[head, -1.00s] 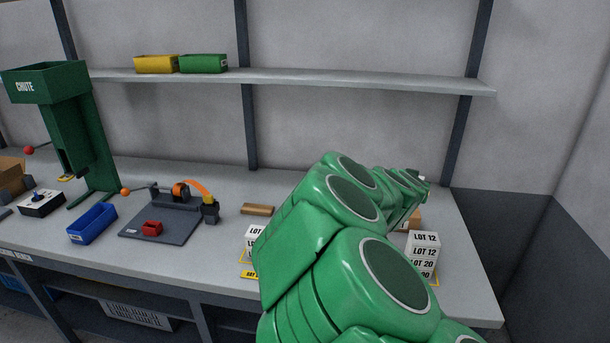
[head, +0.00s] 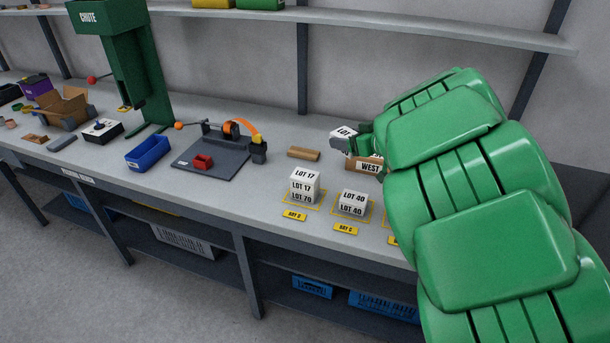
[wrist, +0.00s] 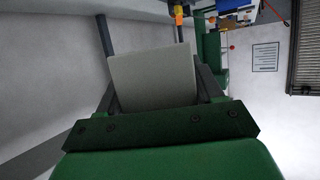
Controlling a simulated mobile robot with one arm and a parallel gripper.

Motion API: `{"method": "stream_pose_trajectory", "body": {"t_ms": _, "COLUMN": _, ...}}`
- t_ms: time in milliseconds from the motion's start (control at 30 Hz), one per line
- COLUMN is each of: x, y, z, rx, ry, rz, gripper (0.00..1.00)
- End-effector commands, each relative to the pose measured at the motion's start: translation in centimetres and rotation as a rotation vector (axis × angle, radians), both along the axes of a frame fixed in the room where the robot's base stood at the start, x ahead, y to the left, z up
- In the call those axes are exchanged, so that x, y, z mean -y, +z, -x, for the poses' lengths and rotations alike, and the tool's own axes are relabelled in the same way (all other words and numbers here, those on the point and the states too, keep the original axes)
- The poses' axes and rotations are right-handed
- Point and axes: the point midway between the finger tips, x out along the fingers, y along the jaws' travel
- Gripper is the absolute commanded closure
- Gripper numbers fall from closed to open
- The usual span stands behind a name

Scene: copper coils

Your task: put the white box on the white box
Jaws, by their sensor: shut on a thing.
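My gripper (head: 351,145) is shut on a white box (head: 343,132) marked LOT, above the back of the bench. The held box (wrist: 153,78) also fills the space between the fingers in the wrist view. A stack of white boxes (head: 304,187) marked LOT 17, LOT 17 and LOT 70 stands in a yellow outline on the bench. To its right is a shorter stack of white boxes (head: 352,203), both marked LOT 40, behind the BAY C label. The held box is apart from both stacks. My arm hides the bench's right part.
A brown box (head: 364,165) marked WEST is just below my gripper. A wooden block (head: 303,153) lies left of it. A grey fixture plate (head: 212,160) with an orange arm, a blue bin (head: 148,153) and the green chute (head: 138,75) stand further left. A shelf (head: 400,29) runs above.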

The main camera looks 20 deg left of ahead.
Motion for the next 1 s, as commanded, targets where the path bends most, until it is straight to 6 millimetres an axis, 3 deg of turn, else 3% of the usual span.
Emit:
{"method": "stream_pose_trajectory", "body": {"t_ms": 100, "x": -2.7, "y": -0.3, "z": 3.5, "rx": 0.0, "ry": 0.186, "rz": -0.003, "gripper": 0.71}}
{"method": "stream_pose_trajectory", "body": {"t_ms": 200, "x": -4.1, "y": -0.3, "z": 6.4, "rx": 0.001, "ry": 0.317, "rz": -0.002, "gripper": 0.71}}
{"method": "stream_pose_trajectory", "body": {"t_ms": 400, "x": -5.2, "y": -0.2, "z": 10.0, "rx": 0.003, "ry": 0.474, "rz": -0.002, "gripper": 0.71}}
{"method": "stream_pose_trajectory", "body": {"t_ms": 600, "x": -5.3, "y": -0.2, "z": 10.9, "rx": 0.002, "ry": 0.509, "rz": 0.0, "gripper": 0.71}}
{"method": "stream_pose_trajectory", "body": {"t_ms": 1000, "x": -5.9, "y": -0.7, "z": 10.0, "rx": 0.001, "ry": 0.508, "rz": -0.001, "gripper": 0.71}}
